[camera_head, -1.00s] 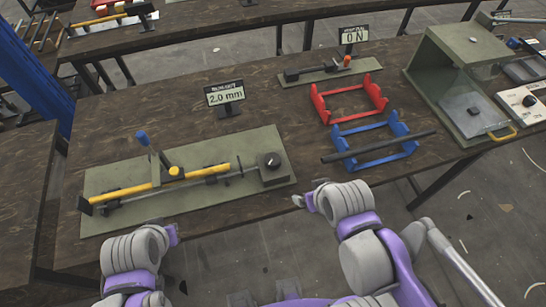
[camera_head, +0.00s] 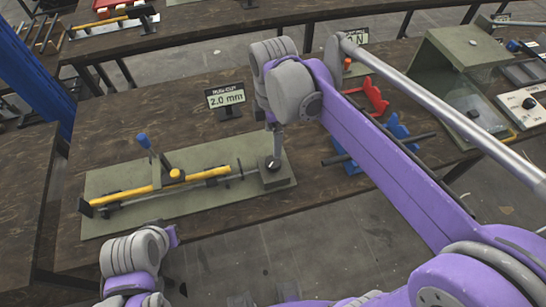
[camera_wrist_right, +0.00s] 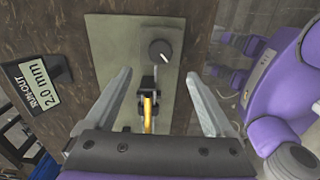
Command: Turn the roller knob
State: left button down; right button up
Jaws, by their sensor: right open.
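The black roller knob (camera_head: 272,163) sits on a block at the right end of a green plate (camera_head: 110,178). In the right wrist view the round knob (camera_wrist_right: 160,51) has a white mark and lies just beyond the gap between the fingertips. My right gripper (camera_wrist_right: 158,76) is open, with nothing between its fingers, and points down over the knob; in the head view it is partly hidden by its arm (camera_head: 277,140). A yellow and grey rod (camera_head: 150,188) lies along the plate. My left gripper (camera_head: 172,237) is at the table's front edge, its jaws unclear.
A sign reading 2.0 mm (camera_head: 226,98) stands behind the plate. Red (camera_head: 374,92) and blue (camera_head: 398,128) cradles stand right of it, partly behind my right arm. A blue-tipped lever (camera_head: 143,139) rises from the plate.

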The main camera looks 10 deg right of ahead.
aim_at(273, 161)
notch_tip(273, 161, down, 11)
jog(key=shift+r+b, duration=0.2)
jog(key=shift+b, duration=0.15)
jog(key=c, duration=1.4)
